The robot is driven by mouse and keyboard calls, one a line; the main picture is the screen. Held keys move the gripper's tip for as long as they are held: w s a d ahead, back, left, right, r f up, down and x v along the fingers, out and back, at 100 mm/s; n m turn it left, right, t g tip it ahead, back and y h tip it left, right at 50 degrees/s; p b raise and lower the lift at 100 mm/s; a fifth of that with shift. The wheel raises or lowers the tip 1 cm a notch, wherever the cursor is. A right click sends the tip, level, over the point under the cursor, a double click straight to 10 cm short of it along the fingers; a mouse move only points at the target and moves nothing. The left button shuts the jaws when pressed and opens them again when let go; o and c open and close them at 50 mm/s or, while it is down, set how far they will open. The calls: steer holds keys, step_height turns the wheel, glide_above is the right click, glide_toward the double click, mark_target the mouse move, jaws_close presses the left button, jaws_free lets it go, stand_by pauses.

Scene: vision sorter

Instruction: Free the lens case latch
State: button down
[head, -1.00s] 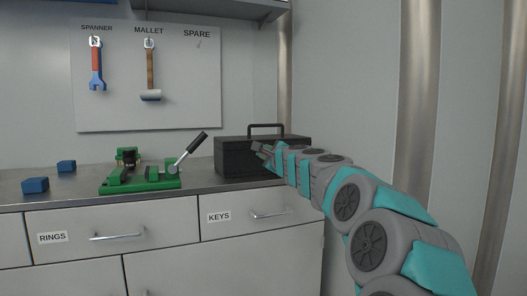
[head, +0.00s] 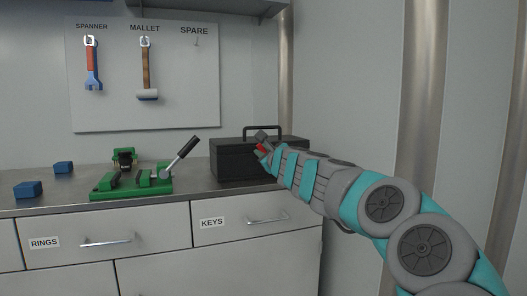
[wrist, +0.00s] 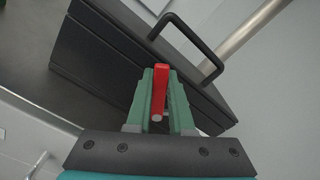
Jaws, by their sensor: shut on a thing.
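The lens case, a black box (head: 232,160) with a black top handle (head: 262,128), stands at the right end of the counter; it also fills much of the wrist view (wrist: 110,55). A red bar, which looks like its latch, shows in the wrist view (wrist: 160,90) and as a small red patch in the head view (head: 263,149). My gripper (wrist: 158,100) is shut on the red bar, with a finger on each side, at the case's front. In the head view my gripper (head: 262,146) covers part of the case. Where the bar joins the case is hidden.
A green fixture (head: 132,184) with a dark-gripped lever (head: 182,155) stands left of the case. Two blue blocks (head: 28,189) lie further left. A spanner (head: 92,65) and mallet (head: 146,70) hang on the board. A metal pole (head: 422,100) stands at right.

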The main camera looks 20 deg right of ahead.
steer(key=shift+f, duration=0.1)
steer(key=c, duration=0.8)
jaws_free()
steer(key=s, duration=0.7)
steer(key=shift+s+d+b, duration=0.2)
steer(key=shift+s+b, duration=0.2)
